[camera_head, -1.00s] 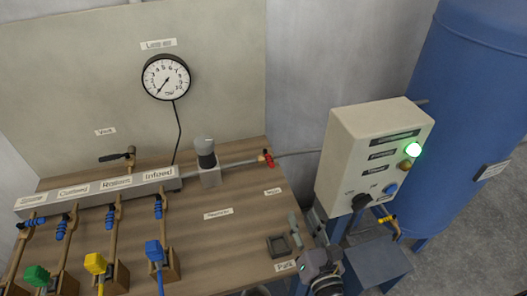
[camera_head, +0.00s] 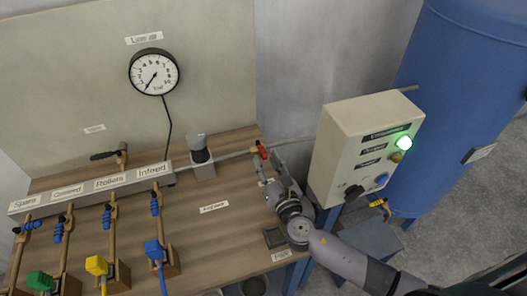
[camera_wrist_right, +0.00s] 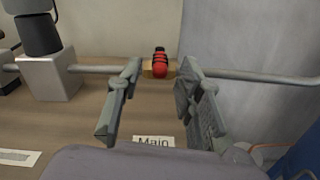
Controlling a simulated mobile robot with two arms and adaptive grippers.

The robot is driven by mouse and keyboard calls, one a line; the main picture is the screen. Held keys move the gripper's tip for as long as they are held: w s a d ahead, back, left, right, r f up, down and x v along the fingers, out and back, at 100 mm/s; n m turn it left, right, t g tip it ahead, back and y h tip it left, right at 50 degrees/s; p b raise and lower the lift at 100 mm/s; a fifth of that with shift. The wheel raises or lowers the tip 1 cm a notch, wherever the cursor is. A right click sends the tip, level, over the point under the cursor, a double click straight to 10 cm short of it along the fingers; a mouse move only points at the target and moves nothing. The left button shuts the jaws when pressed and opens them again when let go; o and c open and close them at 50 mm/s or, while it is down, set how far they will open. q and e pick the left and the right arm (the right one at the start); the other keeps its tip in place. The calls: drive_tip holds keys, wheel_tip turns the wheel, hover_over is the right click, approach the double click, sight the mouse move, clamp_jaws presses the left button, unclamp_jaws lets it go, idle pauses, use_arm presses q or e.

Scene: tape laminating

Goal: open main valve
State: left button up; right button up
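The main valve (camera_head: 262,151) is a small red-handled valve on the grey pipe at the table's right edge. In the right wrist view the red handle (camera_wrist_right: 160,70) points toward the camera, across the pipe, on a brass-coloured body. The "Main" label (camera_wrist_right: 154,141) is on the table in front of it. My right gripper (camera_wrist_right: 157,85) is open, its two fingers on either side of the valve with gaps to the handle. In the head view the gripper (camera_head: 271,168) is just in front of the valve. My left gripper is not in view.
A control box (camera_head: 345,150) with a lit green lamp (camera_head: 404,142) stands right of the table, before a blue tank (camera_head: 450,100). A grey block with a dark cap (camera_head: 201,155) sits on the pipe. The "Line air" gauge (camera_head: 153,72) reads low. Hose valves (camera_head: 97,266) fill the left.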

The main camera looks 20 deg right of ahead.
sight(264, 155)
drive_tip(key=shift+w+a, duration=0.1)
drive_tip(key=shift+w, duration=1.55)
clamp_jaws()
